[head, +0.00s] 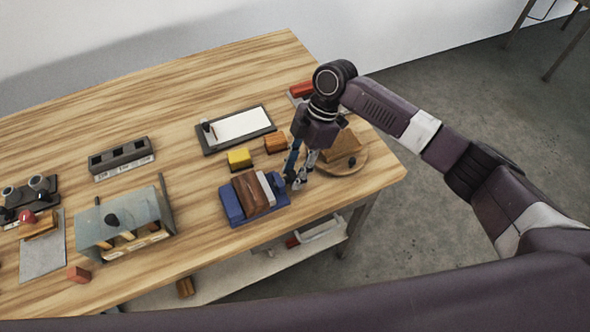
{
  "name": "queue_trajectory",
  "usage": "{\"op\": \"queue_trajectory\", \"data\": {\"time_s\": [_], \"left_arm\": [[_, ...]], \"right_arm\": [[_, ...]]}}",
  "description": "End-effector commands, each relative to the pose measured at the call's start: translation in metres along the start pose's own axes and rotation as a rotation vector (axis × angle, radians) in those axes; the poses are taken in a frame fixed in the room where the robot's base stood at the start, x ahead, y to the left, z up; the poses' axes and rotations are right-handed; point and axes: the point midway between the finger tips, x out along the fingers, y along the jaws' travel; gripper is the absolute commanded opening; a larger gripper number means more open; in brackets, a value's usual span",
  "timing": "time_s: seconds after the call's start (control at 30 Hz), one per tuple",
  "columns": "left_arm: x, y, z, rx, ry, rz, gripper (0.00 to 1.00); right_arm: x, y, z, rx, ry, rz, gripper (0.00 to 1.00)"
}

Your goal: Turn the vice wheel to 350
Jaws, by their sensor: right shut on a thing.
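The vice (236,212) has a blue base and stands near the front right of the wooden table. A brown block (250,195) sits in it beside a pale grey jaw (266,187). The small dark vice wheel (290,177) is at the vice's right end, mostly hidden by my gripper. My right gripper (297,181) points down at that end, its fingers shut on the wheel. The wheel's angle and any scale marks are too small to read. My left gripper is not in view.
Right of the gripper is a round wooden board (352,168) with a brown wedge. Yellow (239,159) and orange (275,144) blocks lie behind the vice, near a framed white panel (240,126). A grey box fixture (125,222) stands left. Table between is clear.

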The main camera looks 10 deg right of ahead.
Motion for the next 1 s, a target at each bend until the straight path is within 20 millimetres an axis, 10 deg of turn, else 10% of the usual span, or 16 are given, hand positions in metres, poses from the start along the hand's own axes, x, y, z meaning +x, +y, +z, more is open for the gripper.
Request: {"op": "queue_trajectory", "data": {"time_s": [1.0], "left_arm": [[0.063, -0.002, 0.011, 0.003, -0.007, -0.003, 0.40]], "right_arm": [[0.003, 0.008, 0.001, 0.169, 0.000, -0.406, 0.08]]}}
